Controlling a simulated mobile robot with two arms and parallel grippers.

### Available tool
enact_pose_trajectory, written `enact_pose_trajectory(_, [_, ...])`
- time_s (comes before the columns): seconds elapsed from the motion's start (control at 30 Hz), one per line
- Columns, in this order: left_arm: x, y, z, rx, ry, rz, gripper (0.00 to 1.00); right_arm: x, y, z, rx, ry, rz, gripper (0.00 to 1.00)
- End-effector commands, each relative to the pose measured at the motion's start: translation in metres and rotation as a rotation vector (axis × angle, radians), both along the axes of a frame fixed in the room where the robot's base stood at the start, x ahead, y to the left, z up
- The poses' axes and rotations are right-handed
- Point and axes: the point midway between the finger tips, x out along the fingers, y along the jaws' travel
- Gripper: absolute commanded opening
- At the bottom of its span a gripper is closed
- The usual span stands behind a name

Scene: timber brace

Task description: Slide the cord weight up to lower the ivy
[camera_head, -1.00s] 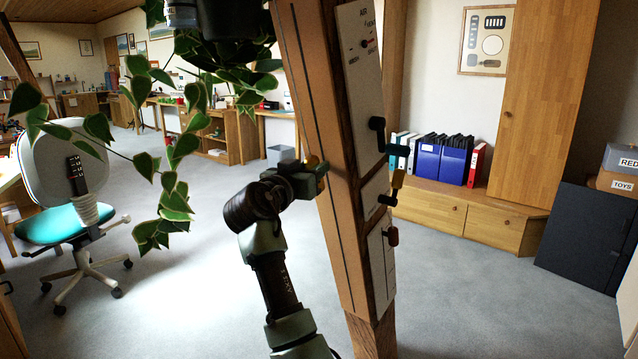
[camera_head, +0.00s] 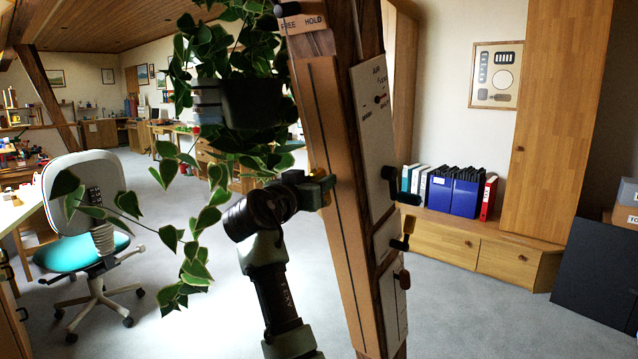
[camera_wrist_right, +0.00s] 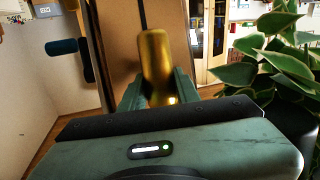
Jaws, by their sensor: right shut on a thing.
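The cord weight is a brass-coloured cylinder (camera_wrist_right: 154,66) on a dark slot line in the front face of the timber brace (camera_head: 325,120). My right gripper (camera_head: 326,188) is shut on it; in the wrist view both fingers (camera_wrist_right: 155,98) sit around its lower part. In the head view the gripper mostly hides the weight. The ivy (camera_head: 195,225) hangs in a dark pot (camera_head: 262,105) just left of the brace, with leafy vines trailing below the gripper's height. My left gripper is not in view.
A plate reading FREE and HOLD (camera_head: 303,22) with a dark knob is at the brace's top. Ivy leaves (camera_wrist_right: 270,60) are close beside my right gripper. A chair (camera_head: 85,215) stands at left.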

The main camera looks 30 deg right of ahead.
Motion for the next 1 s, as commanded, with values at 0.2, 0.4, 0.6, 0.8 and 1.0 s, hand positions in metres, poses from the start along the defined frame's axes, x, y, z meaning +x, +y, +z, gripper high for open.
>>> enact_pose_trajectory(0.2, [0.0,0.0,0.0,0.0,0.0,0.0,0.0,0.0,0.0,0.002,-0.003,-0.003,0.0,0.41])
enact_pose_trajectory(0.4, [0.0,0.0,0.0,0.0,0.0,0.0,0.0,0.0,0.0,0.001,-0.002,-0.001,0.0,0.41])
enact_pose_trajectory(0.6, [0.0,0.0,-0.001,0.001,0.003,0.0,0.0,-0.007,0.01,-0.001,0.0,-0.001,0.002,0.41])
enact_pose_trajectory(0.8, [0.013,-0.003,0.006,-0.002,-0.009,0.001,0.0,-0.027,0.038,-0.001,0.001,-0.002,0.003,0.41])
enact_pose_trajectory(1.0, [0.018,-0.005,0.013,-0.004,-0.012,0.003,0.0,-0.043,0.058,0.0,-0.001,-0.002,0.002,0.41])
